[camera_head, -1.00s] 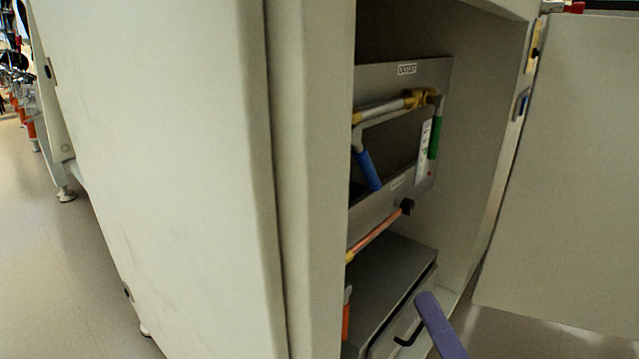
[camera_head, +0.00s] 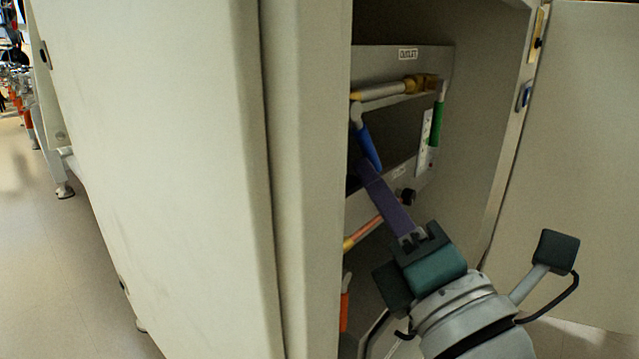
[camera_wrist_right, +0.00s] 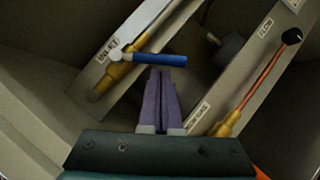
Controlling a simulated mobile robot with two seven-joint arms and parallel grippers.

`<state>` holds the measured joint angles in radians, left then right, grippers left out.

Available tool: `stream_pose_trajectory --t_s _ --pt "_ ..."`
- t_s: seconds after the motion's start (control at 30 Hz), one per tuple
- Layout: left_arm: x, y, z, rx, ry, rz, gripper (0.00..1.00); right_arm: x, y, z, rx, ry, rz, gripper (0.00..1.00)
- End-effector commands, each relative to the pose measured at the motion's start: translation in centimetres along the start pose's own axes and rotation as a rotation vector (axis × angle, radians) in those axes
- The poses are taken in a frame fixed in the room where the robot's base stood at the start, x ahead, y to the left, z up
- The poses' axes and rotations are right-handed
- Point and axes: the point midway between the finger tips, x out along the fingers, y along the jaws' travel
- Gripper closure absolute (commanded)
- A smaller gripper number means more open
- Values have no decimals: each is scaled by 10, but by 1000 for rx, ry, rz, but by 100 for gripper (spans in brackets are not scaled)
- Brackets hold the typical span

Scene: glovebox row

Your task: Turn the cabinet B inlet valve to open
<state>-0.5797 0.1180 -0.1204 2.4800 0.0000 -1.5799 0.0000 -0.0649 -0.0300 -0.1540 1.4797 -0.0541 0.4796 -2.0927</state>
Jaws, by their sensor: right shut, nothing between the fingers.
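The inlet valve's blue lever handle (camera_head: 368,150) shows inside the open cabinet. In the right wrist view the blue handle (camera_wrist_right: 162,59) runs nearly level beside the label reading INLET (camera_wrist_right: 107,46), on a brass valve body (camera_wrist_right: 112,77). My right gripper (camera_head: 368,174) reaches in with its purple fingers shut and empty. The fingertips are right by the handle's lower end in the head view. In the right wrist view the gripper (camera_wrist_right: 166,76) has its tips just below the handle; I cannot tell whether they touch it. My left gripper is out of view.
A copper-coloured pipe with a black knob (camera_head: 407,196) runs below. The cabinet's side wall (camera_head: 305,180) stands close on the left and the open door (camera_head: 575,150) on the right.

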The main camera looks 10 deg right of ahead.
Motion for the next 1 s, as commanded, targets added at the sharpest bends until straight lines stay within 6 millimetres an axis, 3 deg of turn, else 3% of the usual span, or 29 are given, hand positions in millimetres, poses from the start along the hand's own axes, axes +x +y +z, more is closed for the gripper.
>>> stream_pose_trajectory --t_s 1.0 --pt "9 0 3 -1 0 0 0 3 -2 7 -77 0 52 100"
